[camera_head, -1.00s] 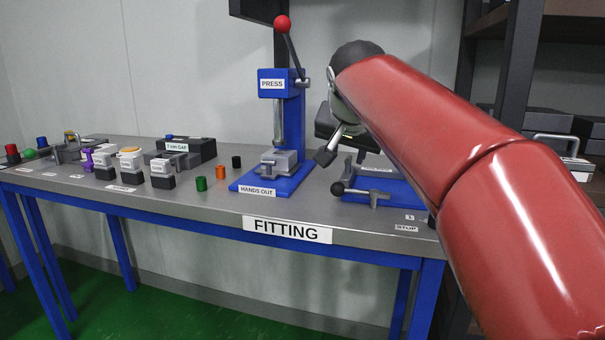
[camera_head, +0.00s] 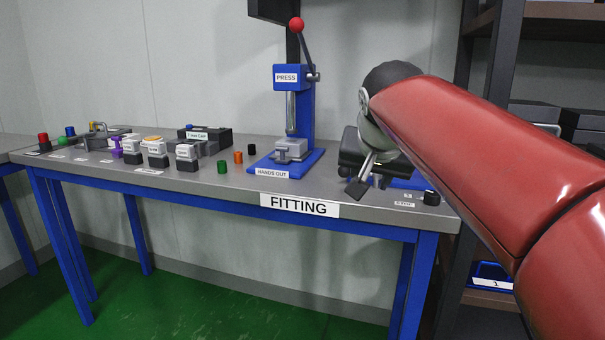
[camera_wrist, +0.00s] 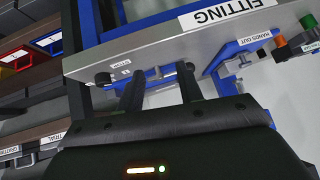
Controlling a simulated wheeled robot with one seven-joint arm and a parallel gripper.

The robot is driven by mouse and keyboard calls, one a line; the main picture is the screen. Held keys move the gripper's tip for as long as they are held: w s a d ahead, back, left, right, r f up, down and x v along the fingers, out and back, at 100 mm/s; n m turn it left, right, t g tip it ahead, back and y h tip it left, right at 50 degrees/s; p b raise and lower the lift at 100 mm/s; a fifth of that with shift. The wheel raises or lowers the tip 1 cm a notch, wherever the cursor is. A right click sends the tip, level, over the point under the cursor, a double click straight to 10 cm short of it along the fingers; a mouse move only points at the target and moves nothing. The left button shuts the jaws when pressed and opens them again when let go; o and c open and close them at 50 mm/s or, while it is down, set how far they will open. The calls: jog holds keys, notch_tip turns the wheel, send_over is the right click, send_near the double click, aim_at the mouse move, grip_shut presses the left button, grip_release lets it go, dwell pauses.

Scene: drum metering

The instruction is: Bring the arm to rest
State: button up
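My gripper (camera_head: 366,184) is at the end of my red arm, at the right of the head view. It hangs in front of the right end of the fitting bench (camera_head: 225,198). In the wrist view my gripper (camera_wrist: 160,82) shows two dark fingers held apart, with nothing seen between them. Whether the fingertips touch the bench cannot be told. My arm and gripper hide most of the blue fixture (camera_head: 408,183) at the bench's right end.
The blue press (camera_head: 308,105) with a red-knobbed lever stands left of my gripper. Green (camera_head: 222,167), orange (camera_head: 238,157) and black (camera_head: 252,149) cylinders stand left of it. A dark shelf rack (camera_head: 500,70) is close on the right. Green floor is clear in front.

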jog(key=s+d+f+n+g, duration=0.1)
jog(key=s+f, duration=1)
jog(key=s+d+f+n+g, duration=0.1)
jog(key=s+d+f+n, duration=0.1)
jog(key=s+f, duration=1)
jog(key=shift+s+d+f+g+y, duration=0.25)
jog(key=shift+d+g+y, duration=0.05)
jog(key=shift+g+y, duration=0.1)
